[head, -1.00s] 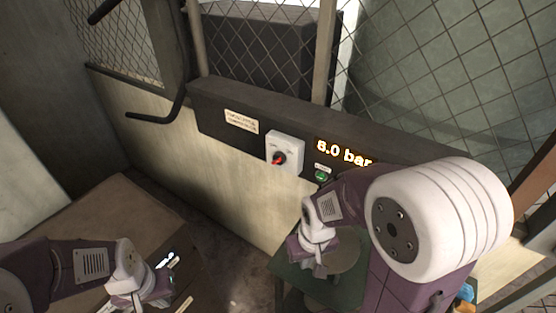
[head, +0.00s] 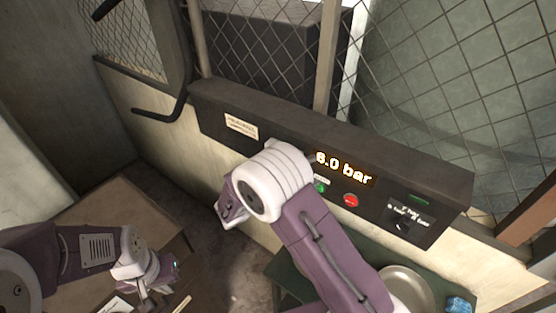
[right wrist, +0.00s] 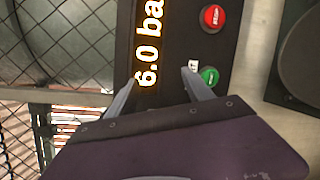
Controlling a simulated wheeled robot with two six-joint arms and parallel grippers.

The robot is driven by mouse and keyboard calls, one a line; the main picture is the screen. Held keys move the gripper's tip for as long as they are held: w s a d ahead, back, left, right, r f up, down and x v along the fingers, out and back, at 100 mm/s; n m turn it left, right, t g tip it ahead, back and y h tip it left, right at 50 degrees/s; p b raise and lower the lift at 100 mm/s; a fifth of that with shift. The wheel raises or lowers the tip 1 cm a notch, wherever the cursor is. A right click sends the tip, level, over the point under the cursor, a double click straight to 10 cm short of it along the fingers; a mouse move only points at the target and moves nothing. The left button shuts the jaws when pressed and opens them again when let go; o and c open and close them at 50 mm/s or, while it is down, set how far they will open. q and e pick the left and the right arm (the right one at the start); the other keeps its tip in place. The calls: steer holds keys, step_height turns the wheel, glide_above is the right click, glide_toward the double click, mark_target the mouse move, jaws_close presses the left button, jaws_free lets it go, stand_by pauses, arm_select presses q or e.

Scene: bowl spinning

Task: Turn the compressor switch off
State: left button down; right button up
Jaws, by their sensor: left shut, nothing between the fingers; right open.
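The compressor's dark control panel (head: 375,198) runs along the low wall in the head view. Its lit display (head: 343,168) reads 6.0 bar. The grey switch box with the red knob is hidden behind my right arm. My right gripper shows in the right wrist view (right wrist: 158,88), open and empty, its fingers pointing at the panel beside the display (right wrist: 149,45) and the green button (right wrist: 209,76). I cannot tell whether it touches the panel. My left gripper (head: 153,287) is shut and empty at the lower left, over the brown box.
A red button (head: 351,200) and a small black selector (head: 401,225) are on the panel's right part. A green table (head: 290,287) with a round metal bowl (head: 403,287) and a blue item (head: 459,305) stands below. Wire mesh (head: 440,110) rises behind the panel.

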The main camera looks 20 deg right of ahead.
steer(key=a+f+n+t+y+p, duration=0.15)
steer(key=a+n+t, duration=0.25)
steer(key=a, duration=0.4)
steer(key=a+f+n+t+y, duration=0.2)
steer(key=a+f+n+t, duration=0.15)
steer(key=a, duration=0.45)
arm_select(q)
step_height(320, 180, up, 7)
steer(key=p, duration=0.4)
steer(key=shift+s, duration=0.15)
arm_select(e)
steer(key=x, duration=1)
steer(key=shift+d, duration=0.4)
steer(key=shift+f+g+h, duration=0.1)
steer(key=shift+g+h, duration=0.15)
jaws_close()
arm_select(q)
steer(key=shift+a, duration=0.1)
